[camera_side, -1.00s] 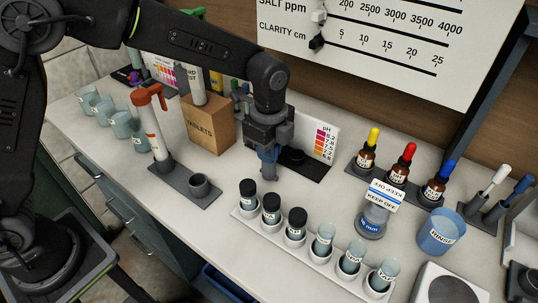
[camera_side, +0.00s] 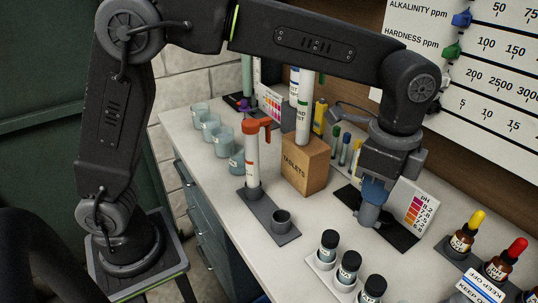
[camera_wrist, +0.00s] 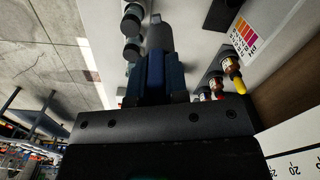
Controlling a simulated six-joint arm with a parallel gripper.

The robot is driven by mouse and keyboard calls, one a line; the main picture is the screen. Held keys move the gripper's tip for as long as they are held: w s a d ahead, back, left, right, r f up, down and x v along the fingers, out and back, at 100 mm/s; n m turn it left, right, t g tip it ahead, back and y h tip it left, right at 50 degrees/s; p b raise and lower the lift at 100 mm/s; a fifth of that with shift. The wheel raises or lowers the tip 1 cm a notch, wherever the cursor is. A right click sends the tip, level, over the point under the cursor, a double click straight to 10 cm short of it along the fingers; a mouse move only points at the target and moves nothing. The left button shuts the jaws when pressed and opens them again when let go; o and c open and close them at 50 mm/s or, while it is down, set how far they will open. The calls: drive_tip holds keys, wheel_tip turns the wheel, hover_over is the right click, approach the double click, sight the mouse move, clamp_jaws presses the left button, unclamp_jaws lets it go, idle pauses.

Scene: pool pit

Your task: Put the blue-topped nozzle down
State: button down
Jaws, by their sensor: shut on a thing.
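My gripper (camera_side: 376,182) is shut on the blue-topped nozzle (camera_side: 368,213), seen in the side view. The nozzle's grey-blue lower part points down from the jaws, and its upper part is hidden by them. It is low over the counter, in front of the black tray (camera_side: 395,236) and left of the pH colour card (camera_side: 414,207). I cannot tell whether its lower end touches the surface. In the wrist view, the grey lower part (camera_wrist: 160,36) extends beyond the blue pieces at the jaws.
Black-capped bottles (camera_side: 348,266) stand in a white rack in front. A tablets box (camera_side: 305,165) stands behind left, with slim tubes (camera_side: 345,152) beside it. A grey holder with an empty cup (camera_side: 281,222) and a red-topped tester (camera_side: 252,155) is at left. Dropper bottles (camera_side: 463,238) are at right.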

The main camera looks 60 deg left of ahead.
drive_tip(key=s+a+r+n, duration=0.2)
drive_tip(key=s+r+n, duration=0.2)
drive_tip(key=r+n, duration=0.5)
drive_tip(key=w+a+r+n, duration=0.2)
drive_tip(key=a+r, duration=0.3)
drive_tip(key=a, duration=0.6)
drive_tip(key=w+a+r+n, duration=0.1)
drive_tip(key=a+r, duration=0.3)
drive_tip(key=a, duration=0.6)
drive_tip(key=s+a+f+m, duration=0.1)
drive_tip(key=a+f+m, duration=0.2)
drive_tip(key=a+f, duration=0.85)
drive_tip(key=s+a+f+m, duration=0.2)
drive_tip(key=a+f+m, duration=0.2)
drive_tip(key=a+f, duration=0.7)
drive_tip(key=shift+w+d+f, duration=0.75)
drive_tip(key=shift+w+f, duration=0.6)
drive_tip(key=shift+w, duration=0.15)
drive_tip(key=shift+w+d+f, duration=0.7)
drive_tip(key=shift+w+f, duration=0.7)
drive_tip(key=shift+w, duration=0.1)
drive_tip(key=shift+w+d+f, duration=0.75)
drive_tip(key=shift+w+f, duration=0.6)
drive_tip(key=shift+w, duration=0.15)
drive_tip(key=shift+f, duration=0.1)
